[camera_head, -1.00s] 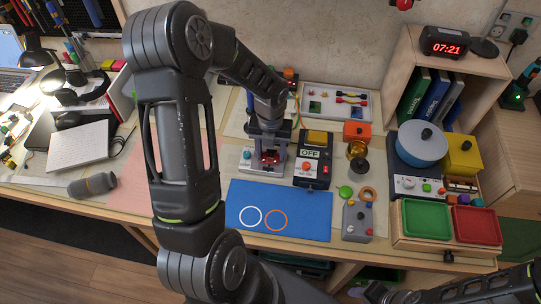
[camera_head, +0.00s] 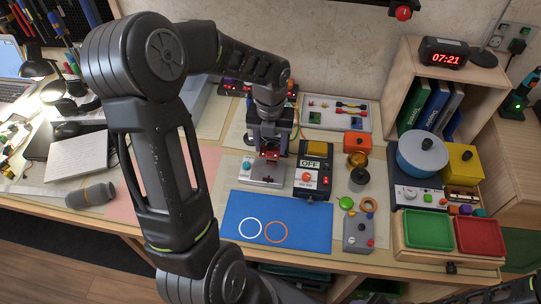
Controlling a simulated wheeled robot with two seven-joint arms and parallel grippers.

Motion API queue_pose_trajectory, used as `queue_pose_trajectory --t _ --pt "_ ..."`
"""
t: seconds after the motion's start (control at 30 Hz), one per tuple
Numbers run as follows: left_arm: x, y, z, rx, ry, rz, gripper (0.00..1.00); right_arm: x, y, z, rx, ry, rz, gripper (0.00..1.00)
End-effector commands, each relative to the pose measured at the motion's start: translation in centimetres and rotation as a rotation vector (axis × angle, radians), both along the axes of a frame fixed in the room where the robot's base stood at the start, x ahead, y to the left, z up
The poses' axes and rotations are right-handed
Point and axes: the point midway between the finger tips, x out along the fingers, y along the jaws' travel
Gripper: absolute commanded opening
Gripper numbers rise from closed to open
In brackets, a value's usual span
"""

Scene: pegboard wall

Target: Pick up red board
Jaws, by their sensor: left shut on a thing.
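My left gripper (camera_head: 268,148) points down over the silver fixture (camera_head: 261,172) behind the blue mat. It is shut on the small red board (camera_head: 270,155), which shows between and below its fingers. The board appears just above the fixture, and I cannot tell whether it still touches it. The fingers hide part of the board. My right gripper is not in view.
A blue mat (camera_head: 297,208) with a white and an orange ring lies in front. To the right are a tester box marked OFF (camera_head: 312,170), a grey control box (camera_head: 358,232), and green (camera_head: 428,229) and red (camera_head: 479,237) trays. My left arm crosses the table.

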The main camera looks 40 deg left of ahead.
Motion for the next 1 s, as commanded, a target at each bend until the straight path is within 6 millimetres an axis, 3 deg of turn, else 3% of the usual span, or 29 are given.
queue_pose_trajectory --t 0.2,1.0 --pt "0.0 0.0 1.9 0.001 0.0 0.0 0.11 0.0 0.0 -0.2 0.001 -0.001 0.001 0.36" --pt "0.4 0.3 1.9 -0.001 0.002 0.06 0.11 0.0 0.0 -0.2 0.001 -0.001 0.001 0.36"
